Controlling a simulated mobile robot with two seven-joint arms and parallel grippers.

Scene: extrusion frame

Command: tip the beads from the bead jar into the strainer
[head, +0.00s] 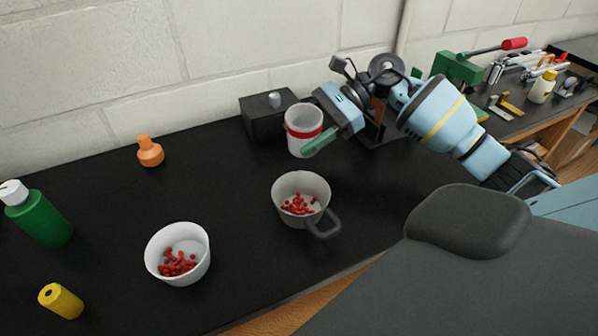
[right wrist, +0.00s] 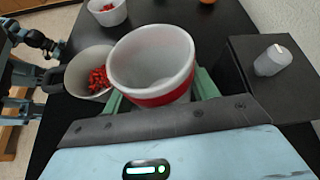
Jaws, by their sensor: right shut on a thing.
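The bead jar (head: 303,118) is a pale cup with a red band, roughly upright near the back of the table. My right gripper (head: 318,140) is shut on it, with green fingers on its sides. In the right wrist view the jar (right wrist: 150,60) shows a pale inside with no beads visible. I cannot tell whether its base touches the table. The strainer (head: 287,187), a grey cup with a side handle, stands in front of the jar with red beads inside. It also shows in the right wrist view (right wrist: 84,62), left of the jar. My left gripper is not identifiable.
A white bowl (head: 153,250) with red beads stands left of the strainer. A black box (head: 258,122) with a grey knob is close behind the jar. The table between is clear.

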